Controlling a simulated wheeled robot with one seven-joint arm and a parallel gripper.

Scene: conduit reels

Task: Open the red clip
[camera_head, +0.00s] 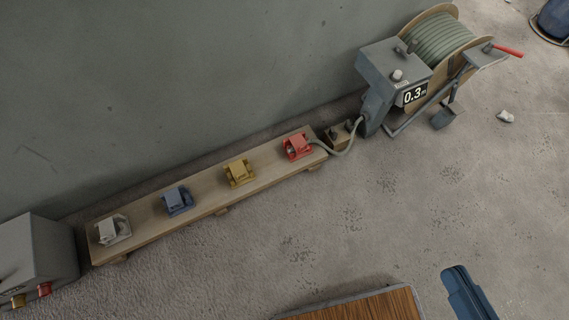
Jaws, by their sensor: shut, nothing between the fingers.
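The red clip (297,147) sits at the right end of a long low wooden board (206,207) along the wall. A grey-green conduit (340,152) curves from the reel machine to the red clip's right side. The clip is small in the picture, and I cannot tell for sure whether its top is open or closed. My gripper is not in view.
A yellow clip (239,172), a blue clip (177,200) and a white clip (113,229) share the board. The reel machine (393,72) stands at its right, a grey box (36,262) at its left. A brown wooden surface (365,307) lies at the bottom. Open floor lies between.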

